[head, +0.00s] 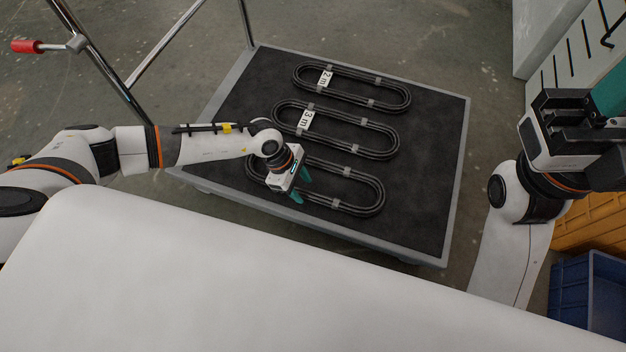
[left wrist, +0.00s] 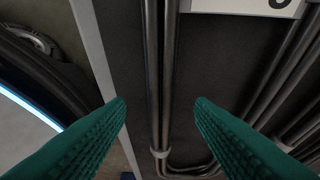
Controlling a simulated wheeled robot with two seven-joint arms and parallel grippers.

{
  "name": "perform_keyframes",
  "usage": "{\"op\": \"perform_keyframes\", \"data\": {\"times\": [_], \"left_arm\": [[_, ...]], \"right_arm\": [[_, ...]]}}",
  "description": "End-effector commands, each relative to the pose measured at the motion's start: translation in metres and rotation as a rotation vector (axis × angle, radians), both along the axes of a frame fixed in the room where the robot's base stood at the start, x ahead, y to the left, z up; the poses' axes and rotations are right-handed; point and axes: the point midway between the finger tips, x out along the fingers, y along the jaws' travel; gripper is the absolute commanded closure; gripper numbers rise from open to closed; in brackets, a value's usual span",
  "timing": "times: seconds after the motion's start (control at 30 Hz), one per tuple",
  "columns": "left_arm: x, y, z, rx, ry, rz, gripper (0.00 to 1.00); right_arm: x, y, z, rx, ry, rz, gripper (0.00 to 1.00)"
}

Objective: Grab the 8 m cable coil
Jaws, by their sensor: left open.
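Three black cable coils lie on the dark top of a cart (head: 420,200). The far coil (head: 405,97) is labelled 2 m and the middle coil (head: 394,142) 3 m. The nearest coil (head: 381,195) has its label hidden behind my left gripper (head: 300,185), which is open over its left part. In the left wrist view, cable strands (left wrist: 160,80) run between the two open teal fingers (left wrist: 160,108), with nothing gripped. A white label (left wrist: 284,5) is cut off at the top, so its number is unclear. My right gripper (head: 590,115) is at the right edge, away from the coils, partly out of frame.
The cart has a raised grey rim and a metal handle frame (head: 165,60) at the left. A blue crate (head: 590,295) and a yellow-orange crate (head: 600,222) stand at lower right. The cart's right side is bare.

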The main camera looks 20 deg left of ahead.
Motion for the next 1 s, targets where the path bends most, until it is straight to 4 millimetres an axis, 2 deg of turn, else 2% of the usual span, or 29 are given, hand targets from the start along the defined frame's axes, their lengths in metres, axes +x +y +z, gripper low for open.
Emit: {"op": "perform_keyframes", "data": {"times": [0.03,0.1,0.4,0.43,0.7,0.73,1.0], "left_arm": [[-0.0005,-0.0036,-0.0120,-0.002,0.001,0.000,0.51],[-0.0001,-0.0060,-0.0182,-0.001,0.000,0.001,0.51],[-0.0001,-0.0085,-0.0203,-0.001,-0.001,0.001,0.51],[-0.0001,-0.0084,-0.0203,-0.001,-0.001,0.001,0.53],[-0.0001,-0.0083,-0.0203,-0.001,-0.001,0.001,0.97],[-0.0001,-0.0081,-0.0202,-0.001,-0.001,0.001,1.00],[0.0007,-0.0085,-0.0190,-0.002,-0.002,0.002,1.00]], "right_arm": [[-0.0016,0.0003,-0.0021,0.000,-0.019,-0.001,0.64],[-0.0026,0.0007,0.0012,-0.002,-0.032,-0.002,0.64],[-0.0032,0.0011,0.0063,-0.003,-0.041,-0.002,0.64],[-0.0031,0.0011,0.0062,-0.003,-0.041,-0.002,0.64],[-0.0032,0.0011,0.0061,-0.003,-0.041,-0.002,0.64],[-0.0032,0.0011,0.0061,-0.003,-0.041,-0.002,0.64],[-0.0033,0.0012,0.0064,-0.003,-0.042,-0.002,0.64]]}}
